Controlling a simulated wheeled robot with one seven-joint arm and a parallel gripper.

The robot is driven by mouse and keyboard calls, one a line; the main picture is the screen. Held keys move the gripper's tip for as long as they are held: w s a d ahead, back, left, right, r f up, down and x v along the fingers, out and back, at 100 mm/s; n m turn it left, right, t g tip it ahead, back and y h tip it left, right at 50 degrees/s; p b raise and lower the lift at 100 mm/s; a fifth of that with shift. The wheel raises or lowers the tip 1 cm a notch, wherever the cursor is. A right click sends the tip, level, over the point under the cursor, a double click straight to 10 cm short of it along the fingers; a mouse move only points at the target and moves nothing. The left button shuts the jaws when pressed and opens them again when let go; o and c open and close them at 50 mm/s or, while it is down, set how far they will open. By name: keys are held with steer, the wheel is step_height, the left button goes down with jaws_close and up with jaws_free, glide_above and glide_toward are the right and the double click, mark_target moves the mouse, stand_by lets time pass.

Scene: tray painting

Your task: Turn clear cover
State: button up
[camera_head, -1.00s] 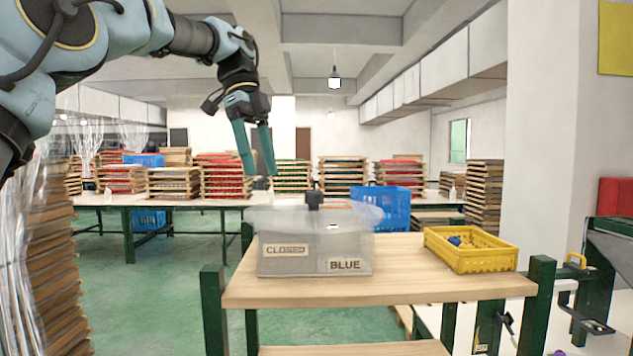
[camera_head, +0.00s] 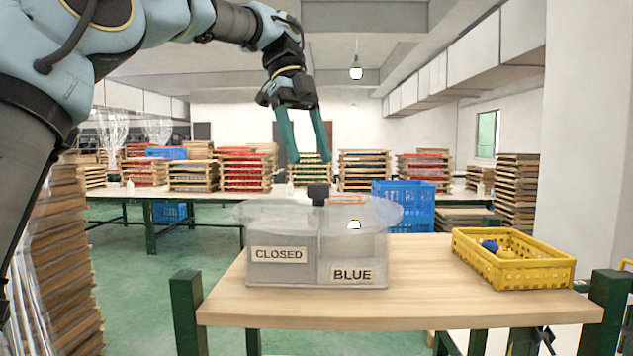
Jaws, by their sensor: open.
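The clear cover (camera_head: 262,212) is a see-through round lid with a black knob (camera_head: 318,194) on top. It lies on a grey translucent box (camera_head: 300,256) on the wooden table. The box front carries a "CLOSED" label (camera_head: 279,255) at left and a "BLUE" label (camera_head: 352,274) at right. A small orange-edged patch shows on the cover right of the knob. My gripper (camera_head: 310,157) has two teal fingers spread apart and empty. In the picture it hangs just above the knob, with a gap between them; how far apart they are in depth I cannot tell.
A yellow crate (camera_head: 513,276) with blue pieces (camera_head: 490,246) stands on the right of the wooden table (camera_head: 420,308). A blue crate (camera_head: 404,207) and stacked trays (camera_head: 245,168) are behind. The tabletop between box and yellow crate is clear.

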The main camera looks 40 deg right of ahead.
mark_target(318, 183)
steer(key=shift+x, duration=2.55)
jaws_close()
